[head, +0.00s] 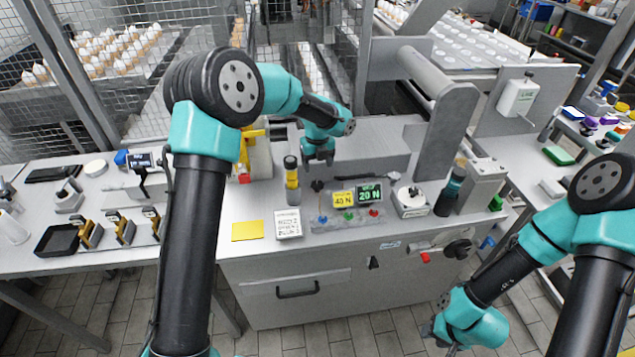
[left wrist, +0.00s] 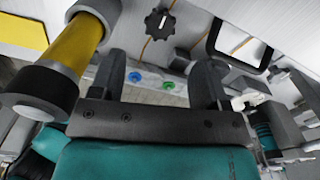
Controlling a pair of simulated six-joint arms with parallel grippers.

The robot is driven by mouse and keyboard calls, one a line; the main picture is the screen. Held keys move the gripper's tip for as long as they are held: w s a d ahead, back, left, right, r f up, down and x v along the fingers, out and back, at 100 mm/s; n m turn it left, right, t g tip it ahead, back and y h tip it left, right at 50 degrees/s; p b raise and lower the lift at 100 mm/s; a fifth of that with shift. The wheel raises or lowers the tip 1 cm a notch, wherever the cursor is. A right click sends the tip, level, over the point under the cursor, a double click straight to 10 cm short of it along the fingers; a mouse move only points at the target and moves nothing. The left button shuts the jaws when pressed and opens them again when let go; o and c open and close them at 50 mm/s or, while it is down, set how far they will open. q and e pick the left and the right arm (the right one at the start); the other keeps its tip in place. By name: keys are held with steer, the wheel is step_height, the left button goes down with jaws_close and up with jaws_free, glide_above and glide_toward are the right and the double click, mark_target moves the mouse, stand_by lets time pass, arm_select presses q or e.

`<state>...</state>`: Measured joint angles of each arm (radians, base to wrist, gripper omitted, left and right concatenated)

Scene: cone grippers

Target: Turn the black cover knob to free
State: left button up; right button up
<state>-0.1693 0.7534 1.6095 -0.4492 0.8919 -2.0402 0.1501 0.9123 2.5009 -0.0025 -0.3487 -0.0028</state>
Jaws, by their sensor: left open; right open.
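A small black lobed knob (head: 317,185) sits on the grey control panel (head: 385,222), left of the lit displays. In the left wrist view a black lobed knob (left wrist: 160,22) shows beyond my fingers, with a thin orange cable beside it. My left gripper (head: 318,157) points down over the back of the panel, apart from the knob. It is open and empty, and its two fingers also show in the left wrist view (left wrist: 160,82). A larger black knob (head: 459,249) is on the cabinet front. My right gripper (head: 437,332) is open, low in front of the cabinet.
A yellow and black cylinder (head: 292,182) stands left of the small knob and is close to my left gripper in the wrist view (left wrist: 82,45). Displays (head: 357,196) and coloured buttons (head: 348,216) are right and in front. A grey roller frame (head: 442,140) rises behind.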

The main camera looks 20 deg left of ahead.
mark_target(318, 184)
arm_select(q)
step_height(318, 184, down, 8)
steer(key=shift+f, duration=0.15)
steer(key=shift+c, duration=0.3)
steer(key=c, duration=0.9)
steer(key=shift+o, duration=0.2)
steer(key=shift+n, duration=0.4)
steer(key=n, duration=0.9)
steer(key=shift+n, duration=0.3)
